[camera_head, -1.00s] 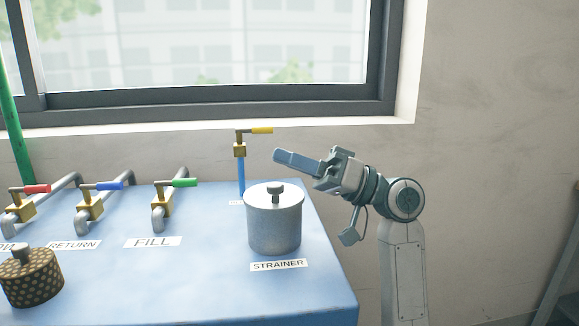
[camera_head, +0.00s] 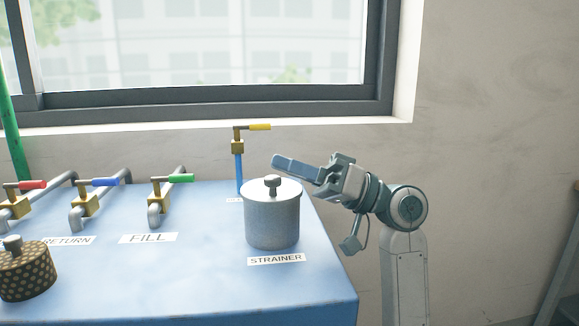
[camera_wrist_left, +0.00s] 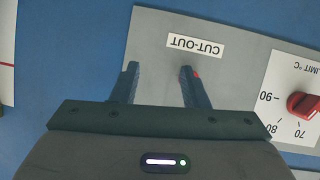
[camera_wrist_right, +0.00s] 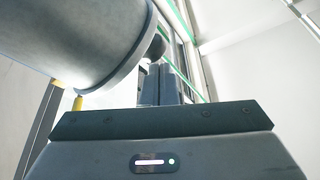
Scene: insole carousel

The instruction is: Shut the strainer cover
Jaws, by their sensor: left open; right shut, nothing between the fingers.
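The strainer (camera_head: 272,222) is a grey metal pot on the right part of the blue bench top, behind its STRAINER label. Its pale round cover (camera_head: 255,190) lies flat on top, with a dark knob (camera_head: 272,182) in the middle. My right gripper (camera_head: 276,159) is shut and empty, its fingers pointing left just above and behind the cover. In the right wrist view the pot (camera_wrist_right: 70,35) is close by and the knob (camera_wrist_right: 157,46) is near the fingertips; contact is unclear.
Red, blue and green handled valves (camera_head: 170,190) stand left of the strainer. A yellow-handled valve (camera_head: 238,150) stands behind it. A perforated brown basket (camera_head: 25,272) sits at the front left. A red dial (camera_wrist_left: 304,105) is right of my left gripper.

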